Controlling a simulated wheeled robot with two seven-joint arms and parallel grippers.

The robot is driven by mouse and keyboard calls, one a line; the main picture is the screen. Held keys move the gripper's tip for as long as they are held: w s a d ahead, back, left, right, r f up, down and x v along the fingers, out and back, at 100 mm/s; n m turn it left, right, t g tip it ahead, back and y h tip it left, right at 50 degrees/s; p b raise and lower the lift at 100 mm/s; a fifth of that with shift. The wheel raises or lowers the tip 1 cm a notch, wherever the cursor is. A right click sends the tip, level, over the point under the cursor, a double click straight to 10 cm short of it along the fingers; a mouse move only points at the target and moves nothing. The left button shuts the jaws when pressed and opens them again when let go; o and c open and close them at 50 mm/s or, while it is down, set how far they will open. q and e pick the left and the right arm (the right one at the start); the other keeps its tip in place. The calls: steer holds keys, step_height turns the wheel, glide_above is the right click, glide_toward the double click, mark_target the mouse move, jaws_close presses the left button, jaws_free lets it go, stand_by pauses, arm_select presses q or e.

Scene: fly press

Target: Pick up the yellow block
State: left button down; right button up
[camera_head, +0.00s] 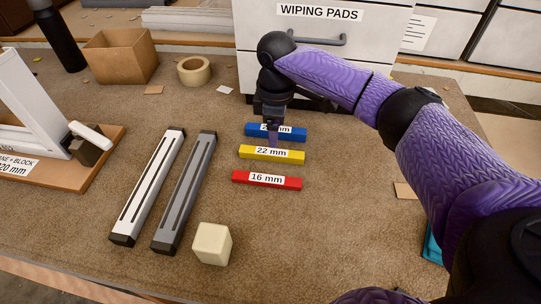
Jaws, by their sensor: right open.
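The yellow block (290,156) is a long flat bar labelled "22 mm". It lies on the brown table between a blue bar (292,133) behind it and a red bar (280,181) in front. My right gripper (273,137) points down over the left half of the bars. Its open fingertips are at the near edge of the blue bar and just at the yellow block, and they cover part of the blue bar's label. I cannot tell whether they touch the yellow block. My left gripper is not in view.
A white rail (148,188) and a grey rail (186,192) lie left of the bars. A cream cube (212,243) is in front. A tape roll (194,70), a cardboard box (120,54) and a "WIPING PADS" drawer (310,48) are behind.

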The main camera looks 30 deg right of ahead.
mark_target(272, 152)
steer(key=f, duration=0.2)
steer(key=f+b, duration=0.1)
steer(key=f, duration=0.1)
steer(key=f+b, duration=0.1)
steer(key=f, duration=0.1)
steer(key=shift+w+a+f, duration=0.25)
steer(key=shift+a+f, duration=0.05)
steer(key=shift+f, duration=0.35)
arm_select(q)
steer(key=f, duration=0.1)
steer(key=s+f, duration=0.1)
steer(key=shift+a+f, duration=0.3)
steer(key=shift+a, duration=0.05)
arm_select(e)
jaws_close()
